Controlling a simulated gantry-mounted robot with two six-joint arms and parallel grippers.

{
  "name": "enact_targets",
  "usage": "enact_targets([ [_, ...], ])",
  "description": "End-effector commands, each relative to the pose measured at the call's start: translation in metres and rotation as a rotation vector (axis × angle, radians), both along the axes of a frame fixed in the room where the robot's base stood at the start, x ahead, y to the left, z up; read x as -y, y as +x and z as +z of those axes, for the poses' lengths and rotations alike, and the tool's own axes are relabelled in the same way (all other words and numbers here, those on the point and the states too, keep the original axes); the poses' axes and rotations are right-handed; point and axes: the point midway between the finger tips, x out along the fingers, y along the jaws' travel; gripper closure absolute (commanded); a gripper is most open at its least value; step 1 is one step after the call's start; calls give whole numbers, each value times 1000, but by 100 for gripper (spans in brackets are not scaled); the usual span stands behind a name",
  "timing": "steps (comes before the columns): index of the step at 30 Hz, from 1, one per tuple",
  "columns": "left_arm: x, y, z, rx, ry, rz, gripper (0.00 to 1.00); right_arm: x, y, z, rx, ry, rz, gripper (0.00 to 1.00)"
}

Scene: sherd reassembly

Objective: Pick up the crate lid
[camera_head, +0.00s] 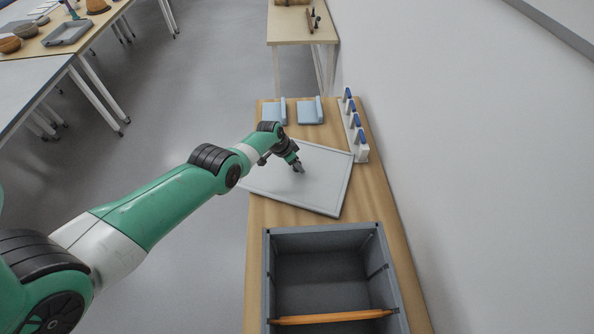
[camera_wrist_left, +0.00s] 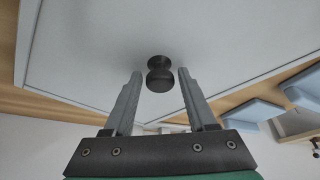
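The crate lid (camera_head: 322,188) is a pale grey, rimmed panel lying at an angle on the wooden table. It fills much of the left wrist view (camera_wrist_left: 90,50), where its dark round knob (camera_wrist_left: 159,76) shows. My left gripper (camera_head: 298,168) is over the middle of the lid. In the left wrist view the gripper (camera_wrist_left: 160,76) is open, with one finger on each side of the knob and gaps between. In the head view the gripper mostly hides the knob. My right gripper is not in view.
The open grey crate (camera_head: 267,275) stands in front of the lid, with an orange bar (camera_head: 335,317) across it. A wall (camera_head: 470,180) runs along the right.

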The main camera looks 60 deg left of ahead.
Motion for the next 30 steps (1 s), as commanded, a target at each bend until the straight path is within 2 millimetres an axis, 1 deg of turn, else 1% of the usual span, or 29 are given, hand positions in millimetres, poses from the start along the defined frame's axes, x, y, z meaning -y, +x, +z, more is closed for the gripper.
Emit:
enact_targets([
  [1,0,0,0,0,0,0,54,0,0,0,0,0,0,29],
  [5,0,0,0,0,0,0,78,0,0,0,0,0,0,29],
  [6,0,0,0,0,0,0,85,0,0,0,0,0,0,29],
  [9,0,0,0,0,0,0,100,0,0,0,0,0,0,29],
  [23,0,0,1,1,1,0,100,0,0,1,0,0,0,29],
  [26,0,0,5,1,1,0,100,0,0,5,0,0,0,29],
  [30,0,0,17,2,1,0,100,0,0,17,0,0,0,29],
])
